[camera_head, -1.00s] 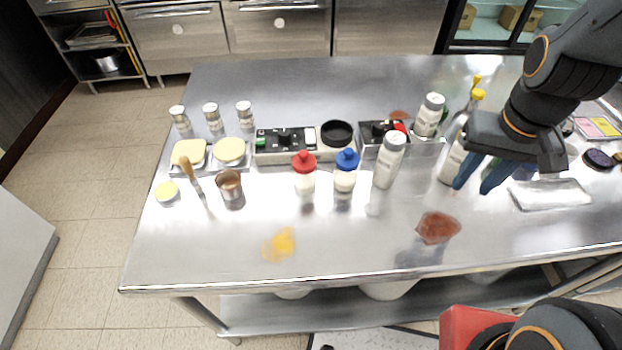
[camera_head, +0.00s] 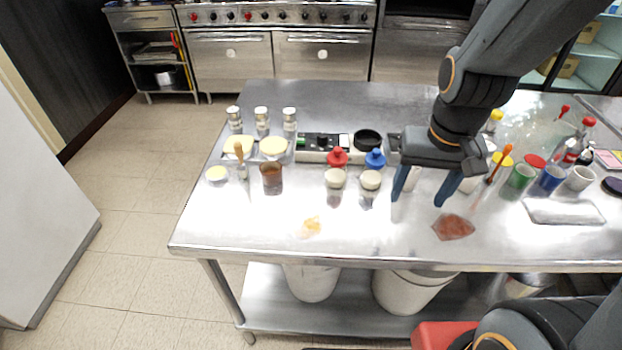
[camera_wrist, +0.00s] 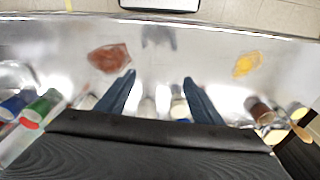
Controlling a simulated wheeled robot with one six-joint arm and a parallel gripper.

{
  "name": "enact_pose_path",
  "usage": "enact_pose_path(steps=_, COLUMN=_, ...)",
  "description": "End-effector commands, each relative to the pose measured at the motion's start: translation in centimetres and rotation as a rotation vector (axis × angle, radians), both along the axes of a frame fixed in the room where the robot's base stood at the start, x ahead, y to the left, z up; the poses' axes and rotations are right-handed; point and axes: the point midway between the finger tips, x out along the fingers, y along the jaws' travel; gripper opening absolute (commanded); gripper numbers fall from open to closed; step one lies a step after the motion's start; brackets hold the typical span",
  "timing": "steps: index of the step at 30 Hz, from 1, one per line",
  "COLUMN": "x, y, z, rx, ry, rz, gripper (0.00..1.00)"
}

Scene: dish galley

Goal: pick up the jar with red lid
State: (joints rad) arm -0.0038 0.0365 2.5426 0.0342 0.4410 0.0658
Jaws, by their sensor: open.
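The jar with red lid (camera_head: 335,180) stands upright on the steel table, with a red knobbed top and a pale body. A similar jar with a blue lid (camera_head: 370,182) stands close to its right. My gripper (camera_head: 417,200) is open and empty, pointing down to the right of both jars. Its two blue fingers are apart, and they also show in the wrist view (camera_wrist: 158,77). Pale containers show between and beyond the fingers there, but I cannot tell which is the red-lidded jar. My gripper partly hides the pale bottles behind it.
A brown cup (camera_head: 271,178) and several shakers stand left of the jars. A black control box (camera_head: 322,142) sits behind them. A red-brown spill (camera_head: 453,227) and a yellow spill (camera_head: 310,227) mark the front. Coloured cups (camera_head: 520,177) stand at right. The front strip is otherwise clear.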

Motion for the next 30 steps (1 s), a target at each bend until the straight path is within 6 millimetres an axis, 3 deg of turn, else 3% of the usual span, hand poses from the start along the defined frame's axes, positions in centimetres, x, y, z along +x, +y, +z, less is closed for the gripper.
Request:
enact_pose_path(steps=5, x=3.2, y=2.1, z=-0.4, rx=0.118, ry=0.036, rz=-0.417, gripper=0.66)
enact_pose_path(steps=12, x=8.8, y=6.8, z=-0.4, rx=0.322, ry=0.163, rz=-1.137, gripper=0.66)
enact_pose_path(steps=18, x=12.0, y=9.9, z=-0.1, rx=0.426, ry=0.281, rz=-1.534, gripper=0.66)
enact_pose_path(steps=24, x=13.5, y=11.3, z=-0.1, rx=0.466, ry=0.348, rz=-1.714, gripper=0.66)
enact_pose_path(steps=30, x=13.7, y=12.2, z=-1.8, rx=0.467, ry=0.355, rz=-1.728, gripper=0.66)
